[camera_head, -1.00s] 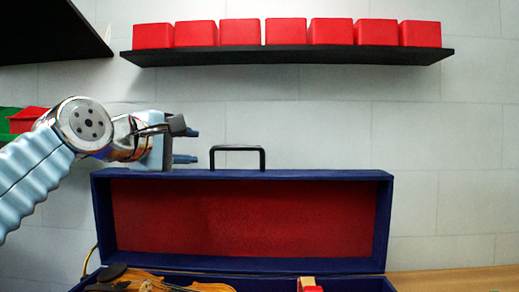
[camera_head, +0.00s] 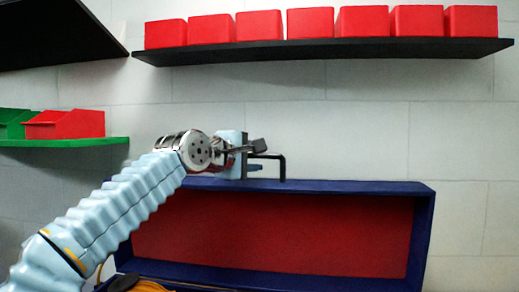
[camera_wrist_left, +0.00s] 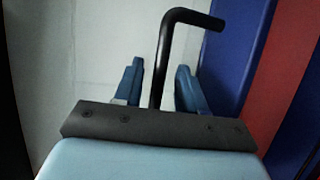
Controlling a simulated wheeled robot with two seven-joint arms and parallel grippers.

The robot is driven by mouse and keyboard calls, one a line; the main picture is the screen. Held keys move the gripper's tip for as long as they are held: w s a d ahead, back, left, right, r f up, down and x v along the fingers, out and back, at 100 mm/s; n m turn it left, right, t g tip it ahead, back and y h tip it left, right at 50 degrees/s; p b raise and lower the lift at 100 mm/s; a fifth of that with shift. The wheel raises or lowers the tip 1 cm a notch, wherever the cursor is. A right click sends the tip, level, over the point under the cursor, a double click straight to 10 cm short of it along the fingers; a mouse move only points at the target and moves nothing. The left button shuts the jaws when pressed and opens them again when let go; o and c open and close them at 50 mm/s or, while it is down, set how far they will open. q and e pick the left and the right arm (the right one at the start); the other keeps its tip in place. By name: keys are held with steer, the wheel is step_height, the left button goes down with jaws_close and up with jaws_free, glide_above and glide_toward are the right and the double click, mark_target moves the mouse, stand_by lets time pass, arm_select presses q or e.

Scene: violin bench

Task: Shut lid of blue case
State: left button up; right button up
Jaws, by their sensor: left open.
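The blue case stands open, its lid (camera_head: 425,225) raised upright with the red lining facing me. A black handle (camera_head: 282,167) sticks up from the lid's top edge. My left gripper (camera_head: 258,160) is at the left part of this handle, just above the lid edge. In the left wrist view the handle (camera_wrist_left: 188,16) runs between the two open fingers of the left gripper (camera_wrist_left: 160,85), which are apart from it on both sides. The lower part of the case is mostly below the picture. My right gripper is not in view.
A violin (camera_head: 150,286) shows partly at the bottom edge, in the case. A black shelf (camera_head: 330,52) with several red boxes hangs above. A green shelf (camera_head: 60,142) with red and green bins is at the left. The wall right of the handle is clear.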

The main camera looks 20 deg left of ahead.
arm_select(q)
steer(key=shift+w+d+f+p, duration=0.1)
steer(key=shift+w+p, duration=0.05)
steer(key=shift+w, duration=0.55)
steer(key=shift+w+d+f+p, duration=0.1)
steer(key=shift+w+p, duration=0.05)
steer(key=shift+w, duration=0.5)
jaws_close()
